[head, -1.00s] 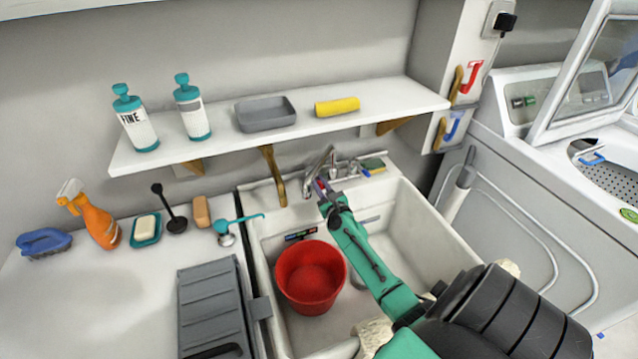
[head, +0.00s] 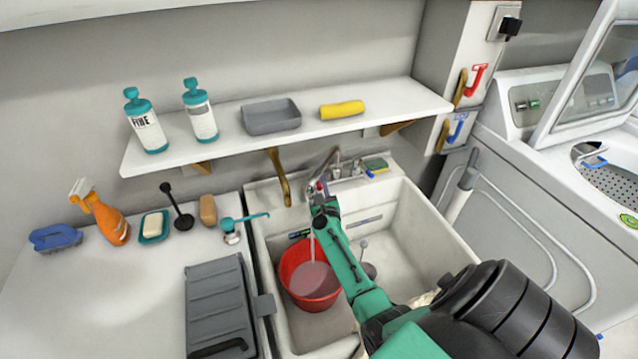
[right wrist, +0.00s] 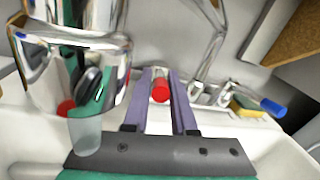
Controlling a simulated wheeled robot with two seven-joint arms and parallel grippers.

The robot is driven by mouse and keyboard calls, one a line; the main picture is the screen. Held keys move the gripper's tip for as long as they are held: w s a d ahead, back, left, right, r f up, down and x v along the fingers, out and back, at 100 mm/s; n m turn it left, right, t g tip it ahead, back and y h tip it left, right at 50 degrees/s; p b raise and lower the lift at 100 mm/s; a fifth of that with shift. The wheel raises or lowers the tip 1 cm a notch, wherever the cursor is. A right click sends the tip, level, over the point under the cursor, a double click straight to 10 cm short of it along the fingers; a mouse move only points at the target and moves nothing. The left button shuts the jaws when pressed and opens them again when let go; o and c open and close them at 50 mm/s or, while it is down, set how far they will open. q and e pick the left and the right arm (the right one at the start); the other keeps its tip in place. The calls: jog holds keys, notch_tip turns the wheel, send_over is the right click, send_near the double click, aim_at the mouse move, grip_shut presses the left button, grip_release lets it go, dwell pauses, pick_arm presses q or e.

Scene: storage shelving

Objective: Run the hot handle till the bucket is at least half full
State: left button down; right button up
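The red bucket (head: 327,296) stands upright in the white sink. A thin stream of water from the chrome faucet (head: 333,156) falls into it, and a pale pinkish water surface shows inside; its exact depth is hard to judge. My right gripper (head: 319,187) is at the faucet, its arm crossing over the sink. In the right wrist view its two purple fingers (right wrist: 160,78) lie on either side of the red-ended hot handle (right wrist: 161,91) and look shut on it. The chrome spout (right wrist: 75,60) is close at the left there. My left gripper is not in view.
A shelf (head: 240,133) with bottles, a grey tray and a yellow roll hangs above the sink. A spray bottle (head: 112,222), soap and brushes stand on the left counter. A sponge (head: 376,165) lies on the sink's back rim. A washer stands right.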

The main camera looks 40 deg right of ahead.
jog(key=shift+o, duration=0.9)
jog(key=v, duration=1.4)
jog(key=shift+s+a, duration=0.15)
jog(key=shift+s, duration=0.05)
